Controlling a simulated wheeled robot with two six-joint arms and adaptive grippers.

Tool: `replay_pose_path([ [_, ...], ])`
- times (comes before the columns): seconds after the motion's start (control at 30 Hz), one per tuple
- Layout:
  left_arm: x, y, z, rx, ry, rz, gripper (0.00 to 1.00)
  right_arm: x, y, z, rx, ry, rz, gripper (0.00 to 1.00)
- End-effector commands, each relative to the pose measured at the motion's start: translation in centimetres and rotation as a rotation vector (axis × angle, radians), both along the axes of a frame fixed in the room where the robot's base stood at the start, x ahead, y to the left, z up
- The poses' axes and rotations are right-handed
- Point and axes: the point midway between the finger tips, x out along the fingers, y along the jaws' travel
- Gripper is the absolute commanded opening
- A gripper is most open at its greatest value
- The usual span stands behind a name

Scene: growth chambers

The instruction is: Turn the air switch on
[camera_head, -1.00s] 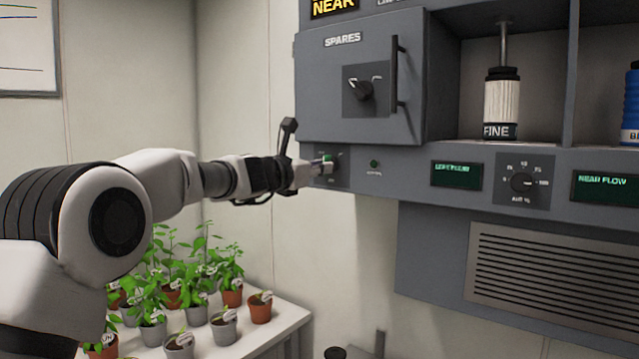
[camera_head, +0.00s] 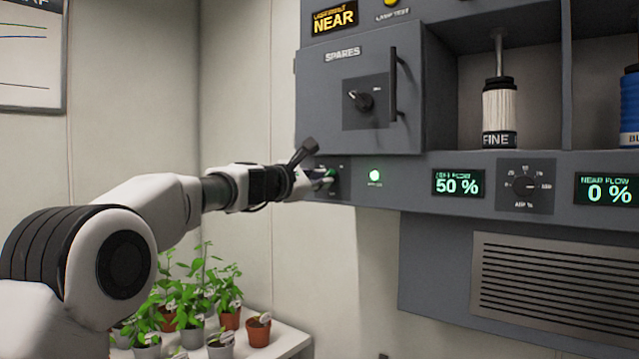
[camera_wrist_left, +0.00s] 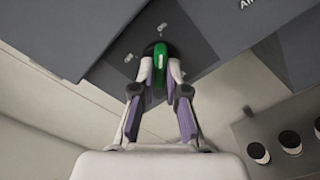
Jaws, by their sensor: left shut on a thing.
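The air switch is a green knob with a pale line along it, and in the left wrist view the knob (camera_wrist_left: 160,62) lies between my fingertips. My left gripper (camera_wrist_left: 160,76) is shut on it. In the head view my left gripper (camera_head: 318,180) reaches the lower left of the grey panel and mostly hides the knob. A round green lamp (camera_head: 375,176) just right of it is lit. The left flow display (camera_head: 458,183) reads 50 % and the near flow display (camera_head: 607,190) reads 0 %. My right gripper is not in view.
The spares door (camera_head: 350,130) with its black bar handle (camera_head: 394,85) is above my gripper. An air dial (camera_head: 525,186) is between the displays. Potted seedlings (camera_head: 190,310) stand on a white table (camera_head: 290,340) below my arm. A vent grille (camera_head: 555,275) is lower right.

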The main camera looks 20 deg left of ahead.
Motion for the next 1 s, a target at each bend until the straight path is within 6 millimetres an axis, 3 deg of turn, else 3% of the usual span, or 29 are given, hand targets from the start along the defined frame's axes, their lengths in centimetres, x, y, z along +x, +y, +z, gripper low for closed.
replay_pose_path([
  [0.37, -0.1, 0.1, 0.5, 0.006, -0.010, 0.003, 0.00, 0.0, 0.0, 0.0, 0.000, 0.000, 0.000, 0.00],
  [0.4, -0.1, 0.1, 0.5, 0.006, -0.010, 0.003, 0.16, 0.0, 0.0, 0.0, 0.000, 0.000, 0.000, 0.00],
  [0.47, -0.1, 0.1, 0.5, 0.005, -0.009, 0.002, 0.38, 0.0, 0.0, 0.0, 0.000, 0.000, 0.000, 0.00],
  [0.83, -0.4, 0.2, 0.2, 0.004, -0.004, 0.001, 0.38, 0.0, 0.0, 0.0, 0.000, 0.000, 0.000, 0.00],
  [1.0, -2.6, 1.0, 0.2, 0.001, -0.003, 0.001, 0.38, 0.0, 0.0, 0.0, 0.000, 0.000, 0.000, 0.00],
])
